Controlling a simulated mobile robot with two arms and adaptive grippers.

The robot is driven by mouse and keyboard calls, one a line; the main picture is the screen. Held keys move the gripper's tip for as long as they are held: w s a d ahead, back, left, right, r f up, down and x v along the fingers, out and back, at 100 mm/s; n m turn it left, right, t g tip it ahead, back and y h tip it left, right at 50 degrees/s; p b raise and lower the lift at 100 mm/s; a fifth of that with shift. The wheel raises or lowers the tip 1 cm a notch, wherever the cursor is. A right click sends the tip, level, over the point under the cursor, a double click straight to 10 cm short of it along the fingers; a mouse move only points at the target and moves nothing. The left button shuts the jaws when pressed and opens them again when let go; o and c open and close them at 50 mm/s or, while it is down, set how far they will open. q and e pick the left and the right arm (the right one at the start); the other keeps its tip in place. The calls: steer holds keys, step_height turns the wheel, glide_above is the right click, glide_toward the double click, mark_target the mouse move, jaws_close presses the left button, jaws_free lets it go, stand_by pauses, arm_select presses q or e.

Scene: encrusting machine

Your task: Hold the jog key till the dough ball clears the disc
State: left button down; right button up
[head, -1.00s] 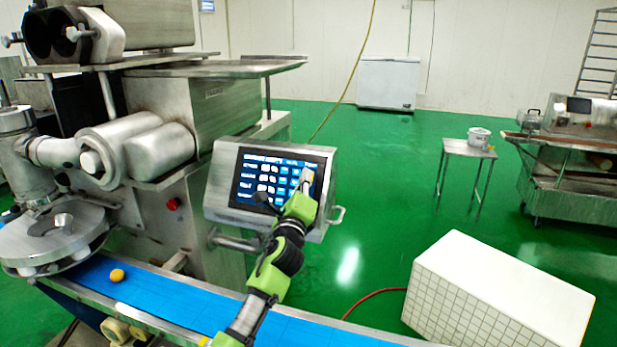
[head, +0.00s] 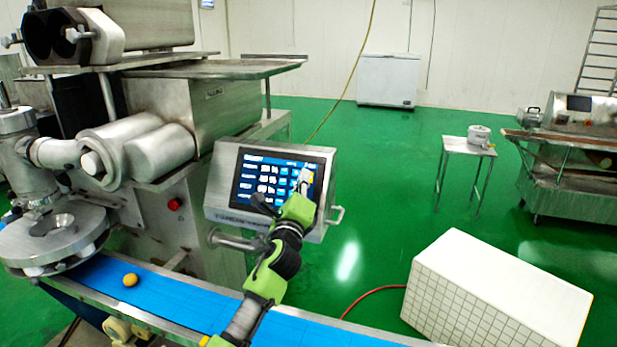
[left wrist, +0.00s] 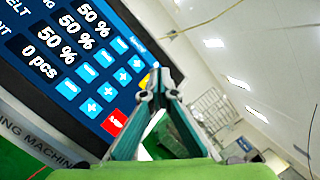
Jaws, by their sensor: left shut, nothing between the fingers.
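The dough ball (head: 130,280) is small and yellow-brown and sits on the blue belt (head: 185,297), a little to the right of the round metal disc (head: 38,247), with blue belt showing between them. The control panel (head: 223,190) has a lit touchscreen. My left gripper (head: 305,180) is shut and empty, with its tips at the right side of the screen. In the left wrist view, the closed fingertips (left wrist: 157,80) are at the screen edge, over a mostly hidden yellow key (left wrist: 145,81). I cannot tell whether they touch it. My right gripper is out of view.
A red key (left wrist: 114,122) lies just below the fingertips on the screen.

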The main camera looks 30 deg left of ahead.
arm_select(q)
steer(key=s+p, duration=0.1)
steer(key=s+r+p, duration=0.1)
steer(key=s+d+r+p, duration=0.1)
steer(key=s, duration=0.1)
steer(key=shift+r, duration=0.25)
stand_by(0.4)
